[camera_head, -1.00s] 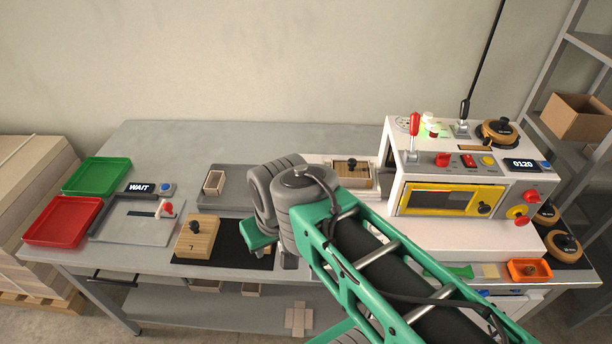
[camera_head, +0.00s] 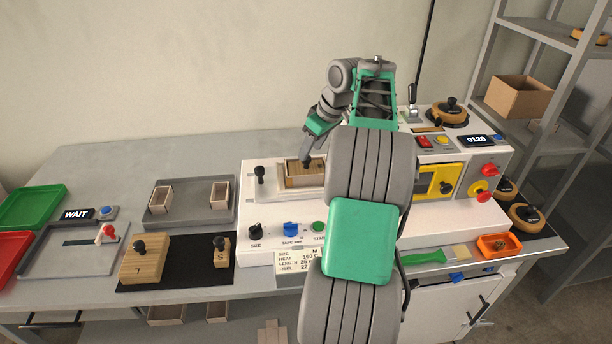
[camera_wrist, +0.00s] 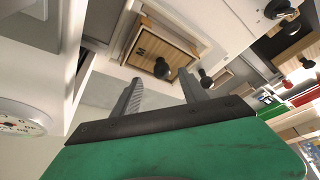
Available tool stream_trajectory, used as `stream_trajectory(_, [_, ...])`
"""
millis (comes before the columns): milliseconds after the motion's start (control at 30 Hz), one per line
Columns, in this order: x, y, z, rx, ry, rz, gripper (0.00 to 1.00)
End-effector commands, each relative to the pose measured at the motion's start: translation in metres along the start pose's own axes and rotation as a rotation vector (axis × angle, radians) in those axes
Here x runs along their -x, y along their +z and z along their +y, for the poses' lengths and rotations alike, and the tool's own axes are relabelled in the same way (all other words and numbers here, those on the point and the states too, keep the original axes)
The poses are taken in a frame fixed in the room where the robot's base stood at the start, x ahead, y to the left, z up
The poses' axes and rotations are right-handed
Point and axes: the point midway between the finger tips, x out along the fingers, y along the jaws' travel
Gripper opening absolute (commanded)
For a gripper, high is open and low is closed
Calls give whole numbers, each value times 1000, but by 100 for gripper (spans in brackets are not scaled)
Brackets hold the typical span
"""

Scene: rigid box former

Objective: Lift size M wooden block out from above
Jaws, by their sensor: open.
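The size M wooden block (camera_head: 305,176) sits in a light wooden box in the white machine's left bay. In the wrist view the block (camera_wrist: 152,44) shows its M mark, and its black knob (camera_wrist: 161,69) stands up from its top. My gripper (camera_head: 312,146) is above the block, tilted down. In the wrist view my gripper (camera_wrist: 161,80) is open and empty, its two fingers apart with the knob lying just beyond and between the tips. I cannot tell the exact gap from fingertips to knob.
The white machine (camera_head: 270,217) surrounds the bay, with a black-knobbed piece (camera_head: 260,175) at its left. A grey tray (camera_head: 189,207) holds two small boxes. The yellow-framed window (camera_head: 437,184) is at right.

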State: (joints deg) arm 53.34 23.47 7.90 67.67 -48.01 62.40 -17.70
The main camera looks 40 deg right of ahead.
Motion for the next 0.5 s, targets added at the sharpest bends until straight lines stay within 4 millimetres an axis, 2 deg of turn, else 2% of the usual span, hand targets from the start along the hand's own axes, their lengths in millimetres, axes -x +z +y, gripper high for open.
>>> stream_trajectory(100, [-25, 0, -5, 0, -2, -1, 51])
stream_trajectory(200, [-39, -1, -4, -1, -1, -1, 51])
stream_trajectory(467, [-43, -2, -4, -1, 1, 0, 51])
stream_trajectory(500, [-42, -2, -4, -1, 1, 0, 48])
